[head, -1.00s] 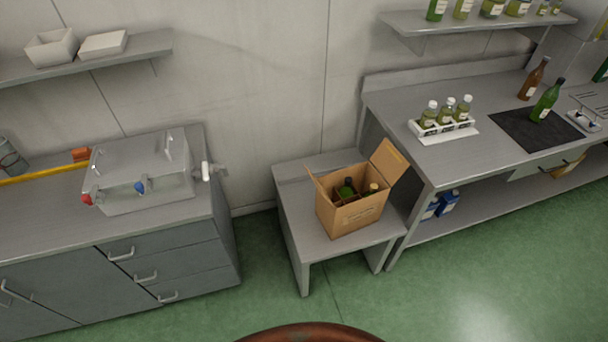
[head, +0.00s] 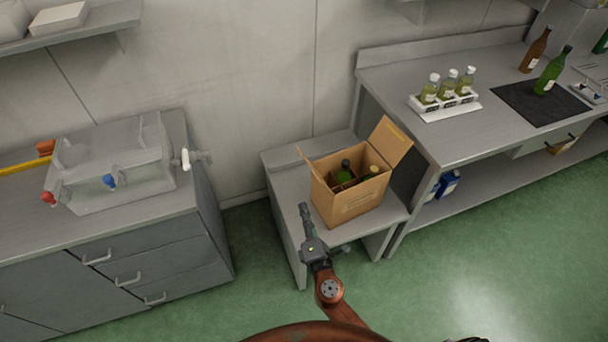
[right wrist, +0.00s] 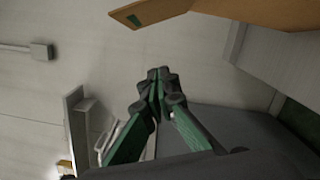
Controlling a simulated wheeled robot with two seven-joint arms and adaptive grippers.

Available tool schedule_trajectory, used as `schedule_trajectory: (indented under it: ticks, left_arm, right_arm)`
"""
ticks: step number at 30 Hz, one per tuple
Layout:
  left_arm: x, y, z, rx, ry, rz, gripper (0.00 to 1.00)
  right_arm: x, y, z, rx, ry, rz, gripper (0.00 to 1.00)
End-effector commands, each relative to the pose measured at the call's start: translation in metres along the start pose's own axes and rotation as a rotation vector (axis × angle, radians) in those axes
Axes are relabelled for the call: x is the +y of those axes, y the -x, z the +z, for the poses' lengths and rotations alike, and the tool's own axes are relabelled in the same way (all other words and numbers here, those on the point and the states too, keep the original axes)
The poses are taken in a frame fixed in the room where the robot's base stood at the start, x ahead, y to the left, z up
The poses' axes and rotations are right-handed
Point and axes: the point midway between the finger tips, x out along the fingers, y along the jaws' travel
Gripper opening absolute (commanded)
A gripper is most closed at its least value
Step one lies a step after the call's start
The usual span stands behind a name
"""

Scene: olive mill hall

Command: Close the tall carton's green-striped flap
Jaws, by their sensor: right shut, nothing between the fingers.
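The tall carton (head: 346,204) stands open on a low grey table, with dark bottle tops (head: 345,172) inside. Its right flap (head: 390,141) sticks up and outward. Its left flap (head: 309,166) also stands up and shows nearly edge-on. In the right wrist view a cardboard flap (right wrist: 165,12) with a small green mark crosses the top; I cannot tell green stripes in the head view. My right gripper (head: 304,209) is at the carton's left side, shut and empty. In the right wrist view its fingertips (right wrist: 158,76) meet below the flap, apart from it. My left gripper is out of view.
The low table (head: 285,180) has bare space left of the carton. A counter (head: 450,135) with a bottle rack (head: 446,108) stands close on the right.

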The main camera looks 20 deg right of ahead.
Motion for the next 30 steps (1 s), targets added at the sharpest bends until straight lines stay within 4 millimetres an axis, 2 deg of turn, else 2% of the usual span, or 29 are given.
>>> schedule_trajectory:
  ticks: [1,3,8,13,21,24,30]
  left_arm:
    - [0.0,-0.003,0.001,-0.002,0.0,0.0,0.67]
    - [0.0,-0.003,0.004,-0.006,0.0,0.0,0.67]
    - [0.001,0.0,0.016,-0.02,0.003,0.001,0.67]
    - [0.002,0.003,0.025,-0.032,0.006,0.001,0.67]
    - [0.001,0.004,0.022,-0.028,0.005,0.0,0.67]
    - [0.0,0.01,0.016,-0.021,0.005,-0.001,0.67]
    - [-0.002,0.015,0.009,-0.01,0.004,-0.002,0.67]
  right_arm:
    - [0.014,0.001,0.003,-0.013,0.021,0.031,0.0]
    - [0.026,0.001,0.006,-0.025,0.041,0.056,0.0]
    - [0.034,-0.013,0.008,-0.03,0.047,0.067,0.0]
    - [0.037,-0.046,0.009,-0.029,0.048,0.067,0.0]
    - [0.038,-0.1,0.01,-0.028,0.045,0.064,0.0]
    - [0.04,-0.101,0.029,-0.029,0.046,0.063,0.0]
    - [0.04,-0.104,0.046,-0.028,0.046,0.062,0.0]
